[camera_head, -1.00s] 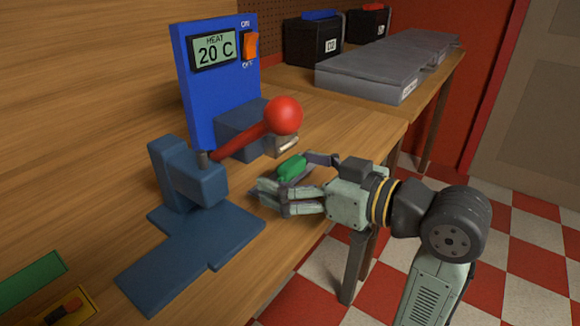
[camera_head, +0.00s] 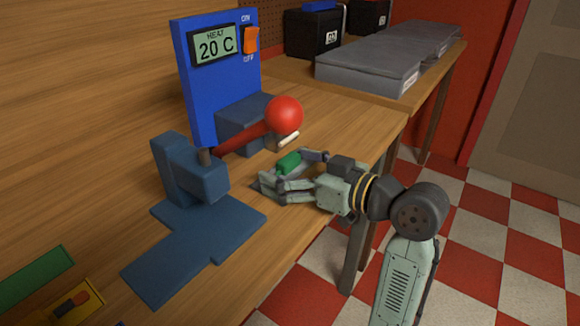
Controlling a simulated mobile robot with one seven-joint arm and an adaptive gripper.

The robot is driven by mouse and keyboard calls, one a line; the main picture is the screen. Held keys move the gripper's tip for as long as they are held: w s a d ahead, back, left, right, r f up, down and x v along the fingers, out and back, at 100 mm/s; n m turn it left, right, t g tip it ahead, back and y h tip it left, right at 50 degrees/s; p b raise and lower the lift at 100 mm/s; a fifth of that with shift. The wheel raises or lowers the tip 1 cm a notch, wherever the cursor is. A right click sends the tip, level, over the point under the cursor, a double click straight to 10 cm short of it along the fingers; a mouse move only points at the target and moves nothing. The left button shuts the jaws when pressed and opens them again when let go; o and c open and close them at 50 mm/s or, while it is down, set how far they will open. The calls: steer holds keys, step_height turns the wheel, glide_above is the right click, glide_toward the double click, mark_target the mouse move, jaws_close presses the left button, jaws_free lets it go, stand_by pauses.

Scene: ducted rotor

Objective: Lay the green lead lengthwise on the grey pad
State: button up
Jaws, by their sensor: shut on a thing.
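My gripper (camera_head: 283,174) is shut on the green lead (camera_head: 289,162), which shows as a short green block between the fingers. The fingers hide part of it. My gripper is over the front edge of the wooden bench, right of the blue press. Two grey slabs (camera_head: 366,72) lie end to end on the bench at the back right, well away from my gripper. They are the only grey pad-like things I see, and I cannot tell which is the grey pad. Their tops look bare.
The blue heat press (camera_head: 215,75) reads 20 C and has a red ball lever (camera_head: 284,114) close behind my gripper. Its blue base (camera_head: 185,250) lies to the left. Black bins (camera_head: 315,33) stand behind the slabs. A green strip (camera_head: 35,280) lies lower left.

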steer(key=shift+f, duration=0.2)
steer(key=o, duration=1.1)
steer(key=shift+r, duration=0.1)
steer(key=shift+r, duration=0.1)
steer(key=shift+s+d+r, duration=0.1)
steer(key=shift+s+d, duration=0.05)
steer(key=shift+d, duration=0.05)
steer(key=b+v, duration=0.1)
steer(key=v, duration=1)
steer(key=shift+s+d+b, duration=0.15)
steer(key=shift+s+b, duration=0.1)
steer(key=shift+b, duration=0.1)
